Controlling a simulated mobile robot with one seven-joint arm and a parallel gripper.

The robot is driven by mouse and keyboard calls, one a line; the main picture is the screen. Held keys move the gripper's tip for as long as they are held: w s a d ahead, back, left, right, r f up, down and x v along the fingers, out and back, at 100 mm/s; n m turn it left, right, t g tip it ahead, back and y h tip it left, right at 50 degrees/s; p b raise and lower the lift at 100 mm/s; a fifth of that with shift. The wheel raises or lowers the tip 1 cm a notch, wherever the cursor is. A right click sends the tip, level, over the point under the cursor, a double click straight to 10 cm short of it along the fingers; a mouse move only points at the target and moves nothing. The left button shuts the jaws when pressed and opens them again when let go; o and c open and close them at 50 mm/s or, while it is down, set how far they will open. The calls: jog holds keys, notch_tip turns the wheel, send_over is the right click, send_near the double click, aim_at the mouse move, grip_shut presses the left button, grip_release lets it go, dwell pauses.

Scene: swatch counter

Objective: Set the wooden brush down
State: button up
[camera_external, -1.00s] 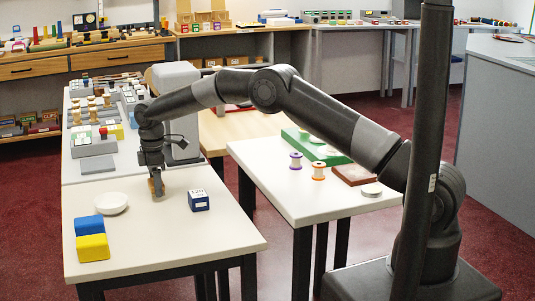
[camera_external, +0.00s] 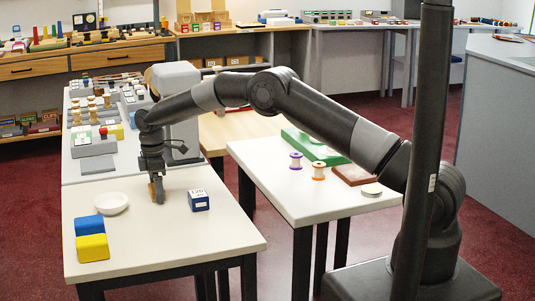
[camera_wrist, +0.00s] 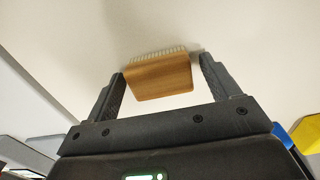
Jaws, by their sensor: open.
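The wooden brush (camera_wrist: 160,77) is a small brown block with a row of pale bristles along one side. In the wrist view it sits between the two fingers of my gripper (camera_wrist: 162,82), with a gap to the right finger and a narrower one to the left. In the external view the brush (camera_external: 152,191) shows beside the fingers of my gripper (camera_external: 157,194), low at the white table (camera_external: 185,248). My gripper is open. Its fingers partly hide the brush in the external view, and I cannot tell whether it touches the tabletop.
A dark blue labelled box (camera_external: 199,200) stands close to the right of my gripper. A white bowl (camera_external: 111,204) is to the left. A blue block (camera_external: 89,226) and a yellow block (camera_external: 93,248) lie front left. The table's front middle is clear.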

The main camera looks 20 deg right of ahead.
notch_tip(320, 180, up, 12)
jog(key=shift+r, duration=0.15)
dwell(0.3)
